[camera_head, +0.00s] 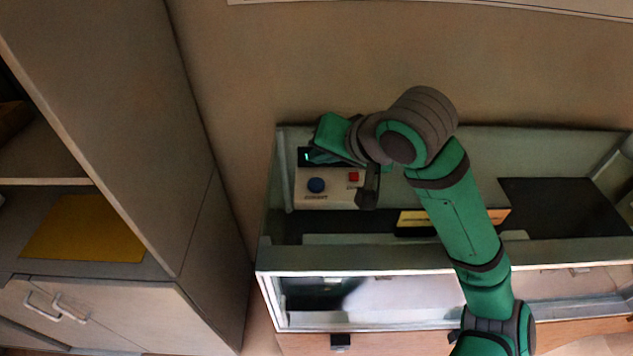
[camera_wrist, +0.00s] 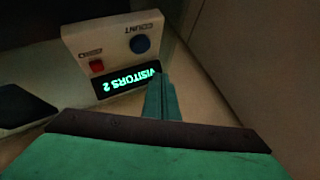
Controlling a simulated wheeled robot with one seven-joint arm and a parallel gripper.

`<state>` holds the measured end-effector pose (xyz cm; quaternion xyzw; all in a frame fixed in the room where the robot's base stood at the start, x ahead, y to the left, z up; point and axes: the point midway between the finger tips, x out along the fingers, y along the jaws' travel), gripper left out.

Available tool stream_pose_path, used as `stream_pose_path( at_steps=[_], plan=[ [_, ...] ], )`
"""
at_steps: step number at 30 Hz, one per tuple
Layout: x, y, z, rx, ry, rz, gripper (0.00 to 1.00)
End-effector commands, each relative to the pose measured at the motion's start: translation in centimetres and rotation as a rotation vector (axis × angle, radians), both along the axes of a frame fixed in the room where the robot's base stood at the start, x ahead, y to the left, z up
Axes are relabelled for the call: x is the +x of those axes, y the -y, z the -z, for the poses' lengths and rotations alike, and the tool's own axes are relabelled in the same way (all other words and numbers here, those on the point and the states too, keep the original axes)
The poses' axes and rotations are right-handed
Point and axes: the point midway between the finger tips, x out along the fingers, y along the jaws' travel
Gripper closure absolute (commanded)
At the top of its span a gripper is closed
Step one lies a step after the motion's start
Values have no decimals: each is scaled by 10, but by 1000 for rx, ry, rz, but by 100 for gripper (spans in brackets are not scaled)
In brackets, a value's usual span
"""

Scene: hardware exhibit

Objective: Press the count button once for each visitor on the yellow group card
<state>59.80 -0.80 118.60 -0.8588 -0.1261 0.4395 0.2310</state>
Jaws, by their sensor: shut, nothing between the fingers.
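A pale counter box (camera_head: 338,190) stands at the left end of the display case. In the head view my arm partly covers the display. A yellow card-like strip (camera_head: 412,218) lies in the case, partly hidden by my arm; I cannot read it.
The case has a raised front edge (camera_head: 370,266) and a dark panel (camera_head: 565,205) at right. A tall cabinet (camera_head: 110,90) stands at left, with a yellow sheet (camera_head: 85,228) on its shelf. The wall is close behind the case.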

Motion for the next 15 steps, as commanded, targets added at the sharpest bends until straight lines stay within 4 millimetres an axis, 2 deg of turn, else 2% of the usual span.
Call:
stream_pose_path(
  at_steps=[6, 15],
  plan=[
    [0, 0, 27, 2, -1, -1, 100],
    [0, 0, 43, 0, 0, 0, 100]
  ],
)
